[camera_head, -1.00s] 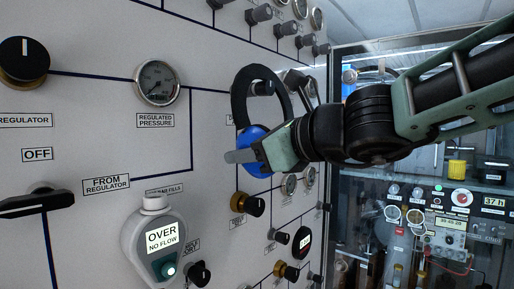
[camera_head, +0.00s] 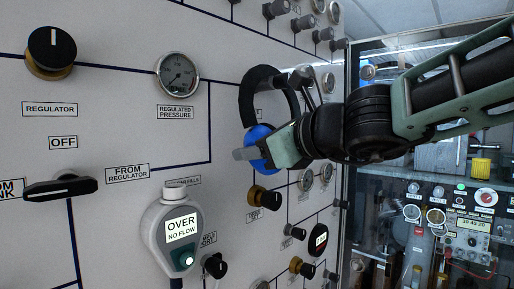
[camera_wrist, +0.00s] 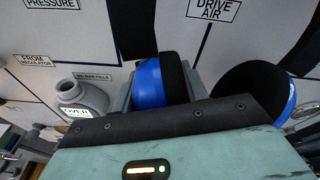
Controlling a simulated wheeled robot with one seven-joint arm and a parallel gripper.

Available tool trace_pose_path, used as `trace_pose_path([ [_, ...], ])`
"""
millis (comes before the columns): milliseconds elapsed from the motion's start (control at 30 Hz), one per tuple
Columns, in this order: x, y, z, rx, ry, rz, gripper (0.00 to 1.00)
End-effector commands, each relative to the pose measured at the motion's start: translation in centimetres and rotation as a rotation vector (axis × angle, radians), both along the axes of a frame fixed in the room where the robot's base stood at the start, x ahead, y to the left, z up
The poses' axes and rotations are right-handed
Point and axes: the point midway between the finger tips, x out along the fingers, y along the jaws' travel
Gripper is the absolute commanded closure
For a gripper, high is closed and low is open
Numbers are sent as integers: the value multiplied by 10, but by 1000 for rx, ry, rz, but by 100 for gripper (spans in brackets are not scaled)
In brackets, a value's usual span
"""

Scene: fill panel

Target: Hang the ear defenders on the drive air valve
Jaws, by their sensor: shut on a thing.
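The ear defenders have a black headband (camera_head: 246,98) and blue cups. My gripper (camera_head: 256,150) is shut on one blue cup (camera_head: 262,136), with the headband arching up above it in front of the panel. In the wrist view that cup (camera_wrist: 149,84) sits between my fingers, and the other cup (camera_wrist: 291,97) is to the right, mostly showing its black pad. The DRIVE AIR label (camera_wrist: 214,10) is on the panel at the top of the wrist view. The drive air valve itself is not clearly seen; the headband and my gripper cover that area in the head view.
A brass-based knob (camera_head: 264,197) is just below my gripper. Glass-fronted equipment (camera_head: 440,180) stands at the right.

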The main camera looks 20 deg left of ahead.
Motion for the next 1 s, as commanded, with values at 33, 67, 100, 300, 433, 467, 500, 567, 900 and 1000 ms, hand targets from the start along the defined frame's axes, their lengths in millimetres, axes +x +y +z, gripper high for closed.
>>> trace_pose_path([
  [33, 0, 0, -2, -2, 3, 0, 87],
  [67, 0, 0, -2, -2, 3, 1, 87],
  [100, 0, 0, -2, -2, 3, 1, 87],
  [300, 0, 0, -3, -3, 4, 0, 87],
  [433, 0, 0, -3, -3, 4, 0, 31],
  [467, 0, 0, -3, -3, 4, 0, 31],
  [500, 0, 0, -3, -3, 4, 0, 31],
  [567, 0, 0, -2, -2, 3, 1, 31],
  [900, -2, -4, -1, -2, 1, -1, 31],
  [1000, -5, -15, 1, -1, 0, -2, 31],
])
